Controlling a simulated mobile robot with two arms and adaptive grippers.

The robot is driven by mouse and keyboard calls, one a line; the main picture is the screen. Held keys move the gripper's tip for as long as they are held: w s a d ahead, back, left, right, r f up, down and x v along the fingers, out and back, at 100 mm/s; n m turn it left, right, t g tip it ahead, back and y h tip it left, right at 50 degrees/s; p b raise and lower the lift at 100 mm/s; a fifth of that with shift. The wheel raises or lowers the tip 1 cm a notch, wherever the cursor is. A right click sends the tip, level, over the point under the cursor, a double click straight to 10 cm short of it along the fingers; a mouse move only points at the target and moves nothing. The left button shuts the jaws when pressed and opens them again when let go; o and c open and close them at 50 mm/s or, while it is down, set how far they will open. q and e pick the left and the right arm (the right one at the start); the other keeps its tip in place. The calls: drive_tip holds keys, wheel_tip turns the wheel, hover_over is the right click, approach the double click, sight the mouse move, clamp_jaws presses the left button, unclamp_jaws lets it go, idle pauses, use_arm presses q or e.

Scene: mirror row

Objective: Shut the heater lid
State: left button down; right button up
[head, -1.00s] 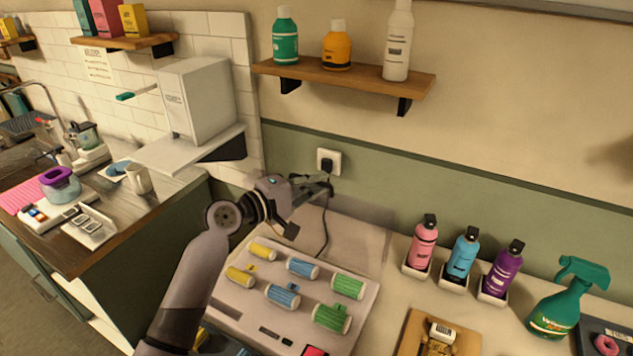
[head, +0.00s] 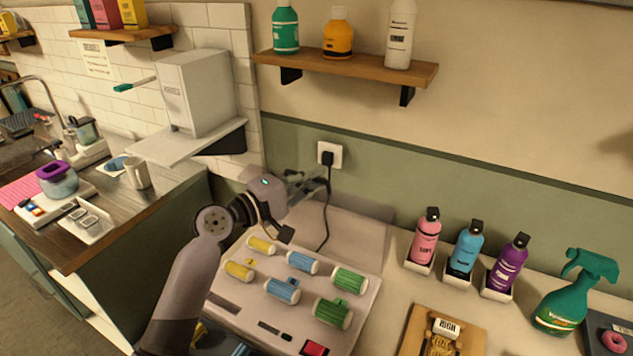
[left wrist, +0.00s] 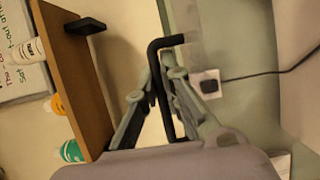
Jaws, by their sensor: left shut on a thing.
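The heater (head: 235,302) is a pale box on the counter with yellow, blue and green rollers in its top. Its lid (head: 352,238) seems to be the pale, see-through panel standing up at the heater's back edge, so it is open. My left gripper (head: 318,183) is above the heater's back, in front of the wall. In the left wrist view the fingers (left wrist: 157,82) are shut on a black bar handle (left wrist: 166,41), apparently the lid's. Where the handle joins the lid is unclear. My right gripper is out of view.
A wall socket (head: 330,153) with a plugged-in cord is just behind the gripper. A shelf (head: 350,72) with bottles hangs above. Pink (head: 425,240), blue and purple bottles stand right of the heater, near a wooden tray (head: 408,340) and a green spray bottle (head: 568,305).

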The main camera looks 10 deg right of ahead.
use_arm(q)
drive_tip(key=s+a+f+m+t+h+b, duration=0.1)
drive_tip(key=s+a+f+b, duration=0.3)
drive_tip(key=s+b, duration=0.5)
drive_tip(key=shift+s+a+h+b, duration=0.3)
drive_tip(key=shift+a+h+b, duration=0.55)
drive_tip(key=shift+a, duration=0.35)
drive_tip(key=c, duration=2)
unclamp_jaws()
